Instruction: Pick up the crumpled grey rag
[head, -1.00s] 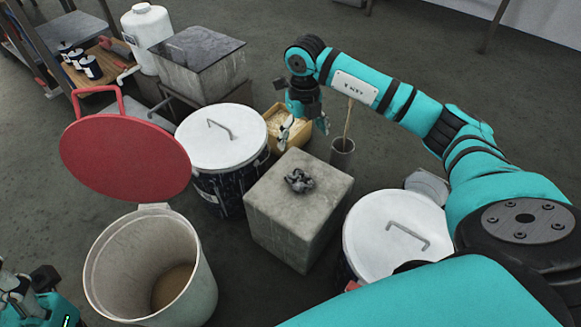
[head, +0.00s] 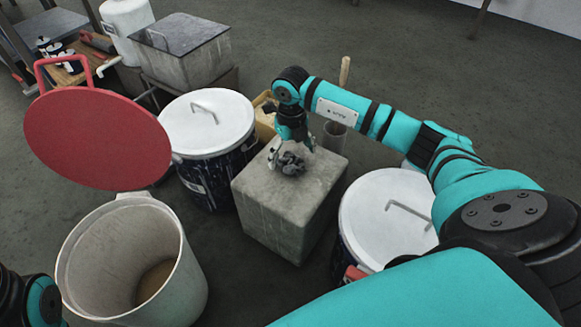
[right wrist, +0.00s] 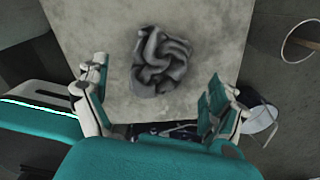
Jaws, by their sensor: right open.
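The crumpled grey rag (head: 290,163) lies on top of a grey concrete-like block (head: 263,196). It also shows in the right wrist view (right wrist: 161,61), bunched up on the block's pale top. My right gripper (head: 291,146) is open just above and behind the rag in the head view. In the right wrist view its two fingers (right wrist: 156,96) are spread wide, with the rag beyond the tips and between their lines. Nothing is between the fingers. Part of my left arm shows at the lower left corner of the head view, but its gripper fingers cannot be made out.
An open pale bin (head: 78,262) with a raised red lid (head: 97,139) stands at left. White-lidded drums stand behind (head: 206,124) and right (head: 388,216) of the block. A cylinder holding a wooden-handled tool (head: 345,72) stands behind the block.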

